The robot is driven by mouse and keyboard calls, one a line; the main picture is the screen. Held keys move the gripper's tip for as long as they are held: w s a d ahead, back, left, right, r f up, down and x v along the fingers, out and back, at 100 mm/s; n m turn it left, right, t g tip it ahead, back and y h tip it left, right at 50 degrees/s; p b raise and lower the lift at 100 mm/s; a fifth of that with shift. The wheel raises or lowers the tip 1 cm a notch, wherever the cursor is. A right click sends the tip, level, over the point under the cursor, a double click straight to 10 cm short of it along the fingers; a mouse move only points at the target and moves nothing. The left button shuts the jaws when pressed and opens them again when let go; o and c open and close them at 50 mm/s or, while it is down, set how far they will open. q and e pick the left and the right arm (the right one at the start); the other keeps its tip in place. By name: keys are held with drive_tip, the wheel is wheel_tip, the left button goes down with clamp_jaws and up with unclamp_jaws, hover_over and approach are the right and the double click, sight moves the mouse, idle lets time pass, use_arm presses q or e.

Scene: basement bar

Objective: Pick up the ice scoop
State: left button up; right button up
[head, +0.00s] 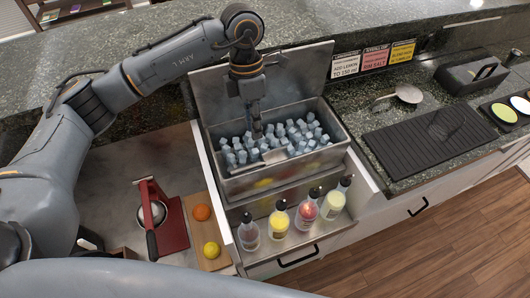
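The ice bin (334,159) is a metal box with its lid raised at the back, and it is full of pale blue ice cubes (303,130). A metallic piece that looks like the ice scoop (273,156) lies on the ice near the bin's front wall. My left gripper (256,132) points down into the bin, just above and behind this piece. Its fingertips are small and dark among the cubes, so I cannot tell whether they are apart or touch the scoop. My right gripper is not in view.
Several bottles with dark pourers (306,209) stand before the bin. A red citrus press (168,226) and a board (199,225) with an orange (201,212) and a lemon (211,250) are at left. A black mat (420,143) and strainer (405,93) lie at right.

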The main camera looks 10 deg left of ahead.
use_arm(q)
drive_tip(key=p, duration=0.1)
hover_over(254, 164)
drive_tip(key=w, duration=0.1)
wheel_tip(254, 164, down, 6)
drive_tip(key=shift+w+d+f, duration=0.1)
drive_tip(key=shift+w+f, duration=0.05)
drive_tip(key=shift+f, duration=0.1)
drive_tip(key=shift+s+f+p, duration=0.15)
drive_tip(key=shift+f+p, duration=0.4)
drive_tip(key=shift+f, duration=0.05)
drive_tip(key=shift+s+f+p, duration=0.15)
drive_tip(key=shift+f+p, duration=0.35)
drive_tip(key=shift+f, duration=0.05)
drive_tip(key=shift+s+a+f+p, duration=0.1)
drive_tip(key=shift+s+f+p, duration=0.1)
drive_tip(key=shift+f, duration=0.4)
drive_tip(key=shift+s+a+f+p, duration=0.1)
drive_tip(key=shift+f+p, duration=0.05)
drive_tip(key=shift+f, duration=0.75)
drive_tip(key=shift+d+f, duration=0.1)
drive_tip(key=shift+f, duration=0.05)
clamp_jaws()
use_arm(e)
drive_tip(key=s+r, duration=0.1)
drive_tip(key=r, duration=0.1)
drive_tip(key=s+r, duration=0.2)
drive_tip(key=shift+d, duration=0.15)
